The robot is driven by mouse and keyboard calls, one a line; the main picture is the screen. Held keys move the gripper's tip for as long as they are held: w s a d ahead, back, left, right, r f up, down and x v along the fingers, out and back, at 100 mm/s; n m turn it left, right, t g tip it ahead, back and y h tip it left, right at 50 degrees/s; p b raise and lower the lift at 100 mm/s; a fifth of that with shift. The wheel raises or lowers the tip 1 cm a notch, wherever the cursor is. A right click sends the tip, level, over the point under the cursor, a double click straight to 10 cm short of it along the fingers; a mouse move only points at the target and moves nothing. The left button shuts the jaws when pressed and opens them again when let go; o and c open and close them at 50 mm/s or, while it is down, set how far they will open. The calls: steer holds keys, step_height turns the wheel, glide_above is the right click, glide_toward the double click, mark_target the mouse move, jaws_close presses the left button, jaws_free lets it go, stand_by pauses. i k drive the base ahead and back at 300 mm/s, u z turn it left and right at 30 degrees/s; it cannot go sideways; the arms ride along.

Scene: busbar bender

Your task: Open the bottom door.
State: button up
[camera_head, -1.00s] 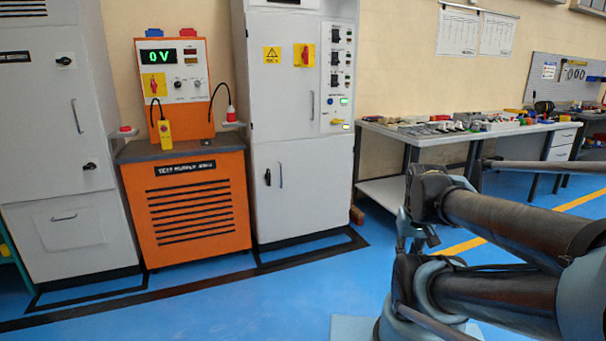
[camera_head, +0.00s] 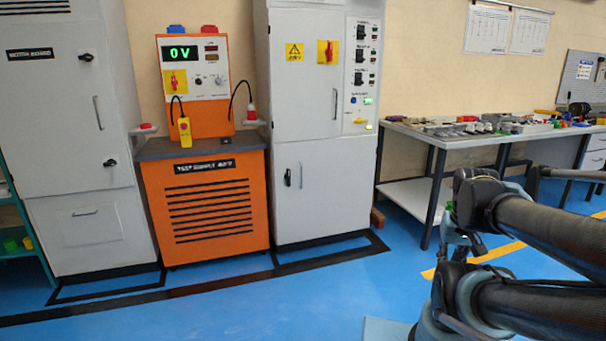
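A tall light-grey cabinet (camera_head: 312,120) stands right of the orange unit. Its lower door (camera_head: 328,205) looks shut, with a black lock handle (camera_head: 288,177) and a slim grey pull handle (camera_head: 301,176) near its left edge. Its upper door (camera_head: 305,95) also looks shut. At the left, another grey cabinet (camera_head: 70,140) has a low panel (camera_head: 95,228) with a horizontal handle (camera_head: 84,212), which looks closed. My arm is folded at the lower right, well apart from both cabinets. My gripper cannot be made out clearly among the arm parts.
An orange test supply unit (camera_head: 211,210) with a 0 V display stands between the cabinets. A workbench (camera_head: 420,133) with many small parts stands at the right. A teal shelf (camera_head: 20,215) is at the far left. The blue floor in front is clear.

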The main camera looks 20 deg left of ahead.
mark_target(331, 192)
steer(key=i, duration=0.9)
